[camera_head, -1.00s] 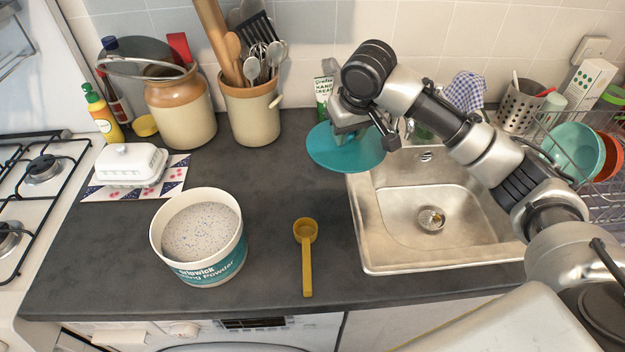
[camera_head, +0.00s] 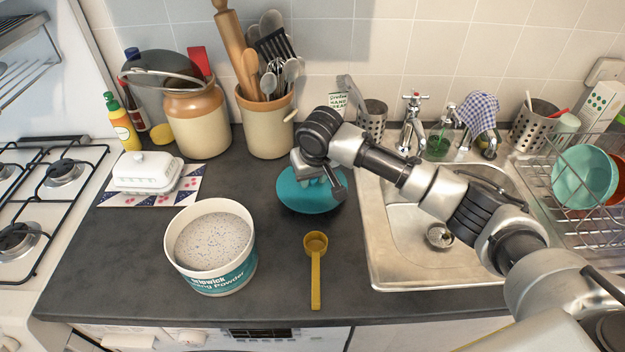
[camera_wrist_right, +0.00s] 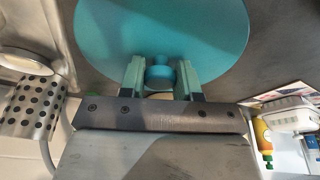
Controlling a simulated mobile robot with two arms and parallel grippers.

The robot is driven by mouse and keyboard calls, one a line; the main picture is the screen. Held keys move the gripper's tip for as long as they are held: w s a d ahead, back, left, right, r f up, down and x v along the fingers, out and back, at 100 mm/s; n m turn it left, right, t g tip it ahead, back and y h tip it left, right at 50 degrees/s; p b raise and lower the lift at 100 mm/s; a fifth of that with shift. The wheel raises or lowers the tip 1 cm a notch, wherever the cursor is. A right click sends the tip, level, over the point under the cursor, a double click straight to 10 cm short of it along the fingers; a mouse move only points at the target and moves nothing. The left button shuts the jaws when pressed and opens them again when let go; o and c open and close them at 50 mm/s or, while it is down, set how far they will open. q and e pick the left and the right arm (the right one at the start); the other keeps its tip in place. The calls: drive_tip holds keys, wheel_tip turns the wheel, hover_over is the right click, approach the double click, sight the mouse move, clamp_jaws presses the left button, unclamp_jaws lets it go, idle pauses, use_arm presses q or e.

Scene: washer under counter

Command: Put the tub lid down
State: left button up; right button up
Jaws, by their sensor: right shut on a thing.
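The teal tub lid (camera_head: 311,196) is at the counter's middle, left of the sink; it also fills the top of the right wrist view (camera_wrist_right: 160,30). My right gripper (camera_head: 318,172) is above the lid, its fingers (camera_wrist_right: 161,78) shut on the lid's round knob. Whether the lid touches the counter or hangs just above it I cannot tell. The open tub of washing powder (camera_head: 212,247) stands to the lid's left, full of speckled powder. My left gripper is not in view.
A yellow scoop (camera_head: 315,268) lies on the counter in front of the lid. The sink (camera_head: 385,262) is to the right. A utensil crock (camera_head: 266,122), a brown jar (camera_head: 197,118) and a butter dish (camera_head: 147,173) stand behind and left. Dark counter between tub and crock is clear.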

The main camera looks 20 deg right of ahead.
sight(317, 194)
drive_tip(key=shift+f, duration=1.1)
drive_tip(key=o, duration=0.9)
drive_tip(key=shift+f, duration=0.1)
drive_tip(key=shift+o, duration=0.2)
drive_tip(key=v, duration=1.2)
drive_tip(key=shift+b, duration=0.3)
drive_tip(key=shift+w, duration=0.1)
